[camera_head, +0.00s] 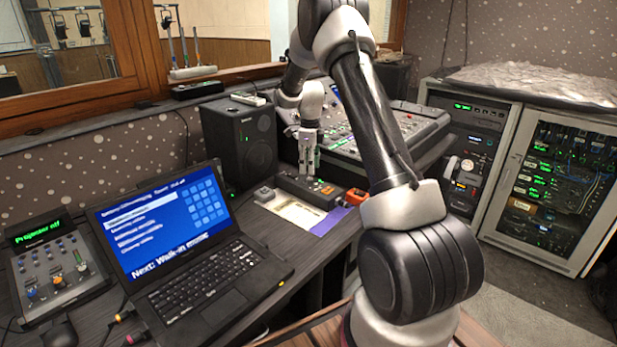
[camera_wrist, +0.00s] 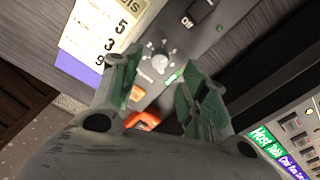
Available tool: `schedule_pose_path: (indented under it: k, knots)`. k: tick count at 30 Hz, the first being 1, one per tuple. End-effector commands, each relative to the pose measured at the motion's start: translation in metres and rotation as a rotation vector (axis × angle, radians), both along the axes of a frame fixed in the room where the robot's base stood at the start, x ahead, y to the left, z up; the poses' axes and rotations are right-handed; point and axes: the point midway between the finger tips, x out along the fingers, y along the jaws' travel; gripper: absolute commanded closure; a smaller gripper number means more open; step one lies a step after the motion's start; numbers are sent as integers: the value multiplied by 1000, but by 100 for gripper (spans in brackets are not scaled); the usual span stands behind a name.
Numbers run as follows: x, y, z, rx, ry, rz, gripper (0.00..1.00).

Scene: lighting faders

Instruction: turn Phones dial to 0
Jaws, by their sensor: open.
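The dial (camera_wrist: 159,62) that may be Phones is a small grey knob with marks around it, on a dark desk unit (camera_wrist: 145,101); its label is too blurred to read. In the wrist view my gripper (camera_wrist: 158,75) is open, with one finger on each side of the dial as seen from above. Contact cannot be told. In the head view my gripper (camera_head: 307,168) points down over the back part of the small dark unit (camera_head: 318,192). The dial is too small to make out there, and its setting is unclear.
An on/off switch (camera_wrist: 200,10) sits beside the dial. A numbered card (camera_wrist: 98,36) lies next to the unit. An orange object (camera_head: 355,196) is at the unit's right end. A black speaker (camera_head: 240,140), laptop (camera_head: 190,255) and mixing desk (camera_head: 385,132) stand around.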

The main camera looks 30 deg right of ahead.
Motion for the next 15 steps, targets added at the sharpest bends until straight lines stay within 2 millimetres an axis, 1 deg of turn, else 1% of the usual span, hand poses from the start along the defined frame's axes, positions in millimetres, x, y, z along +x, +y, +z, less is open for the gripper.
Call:
schedule_pose_path:
  k: [1,3,6,10,15]
  knots:
    - [-1,0,-10,1,4,0,56]
    - [-1,0,-22,1,4,1,56]
    - [-1,0,-36,1,4,2,56]
    - [0,0,-46,1,1,2,56]
    - [0,0,-49,1,1,3,56]
